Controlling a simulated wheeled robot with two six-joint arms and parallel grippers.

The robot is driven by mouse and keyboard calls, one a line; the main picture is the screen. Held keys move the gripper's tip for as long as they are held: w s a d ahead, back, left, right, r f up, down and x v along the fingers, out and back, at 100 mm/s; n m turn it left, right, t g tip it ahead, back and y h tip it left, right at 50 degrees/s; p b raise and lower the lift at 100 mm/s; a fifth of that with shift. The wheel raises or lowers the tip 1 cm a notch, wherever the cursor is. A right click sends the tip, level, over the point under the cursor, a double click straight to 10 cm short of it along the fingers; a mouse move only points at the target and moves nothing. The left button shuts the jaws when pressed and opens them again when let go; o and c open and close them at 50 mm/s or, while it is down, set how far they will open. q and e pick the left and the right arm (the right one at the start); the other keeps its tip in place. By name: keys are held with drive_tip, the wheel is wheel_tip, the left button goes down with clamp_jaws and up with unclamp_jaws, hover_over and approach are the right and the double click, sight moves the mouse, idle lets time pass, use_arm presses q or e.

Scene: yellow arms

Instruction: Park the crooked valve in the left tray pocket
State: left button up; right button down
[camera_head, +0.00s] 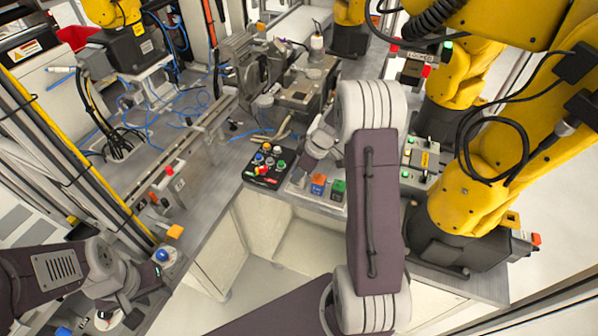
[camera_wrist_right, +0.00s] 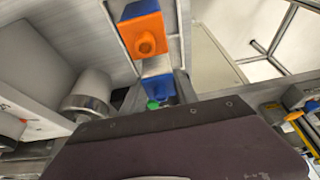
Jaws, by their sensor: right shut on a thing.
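The tray (camera_head: 328,206) lies on the bench at the centre of the head view. An orange valve (camera_head: 318,180) with a blue body and a green valve (camera_head: 338,186) sit in it. My right gripper (camera_head: 301,175) is low over the tray's left end, left of the orange valve, shut on a valve mostly hidden by the wrist. In the right wrist view the orange valve (camera_wrist_right: 146,40) sits in a pocket. A blue part with a green tip (camera_wrist_right: 153,104) shows at the housing's edge; its tilt and seating cannot be told. My left gripper (camera_head: 130,313) is at lower left; its jaws are unclear.
A dark panel of coloured buttons (camera_head: 265,163) lies just left of the tray. A grey machine vise (camera_head: 300,95) stands behind. A control box with a yellow label (camera_head: 425,160) and large yellow arms (camera_head: 480,200) stand to the right.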

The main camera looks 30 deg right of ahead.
drive_tip(key=shift+f+b, duration=0.45)
drive_tip(key=shift+b, duration=0.1)
drive_tip(key=c, duration=0.9)
unclamp_jaws()
drive_tip(key=shift+o, duration=0.2)
drive_tip(key=v, duration=0.9)
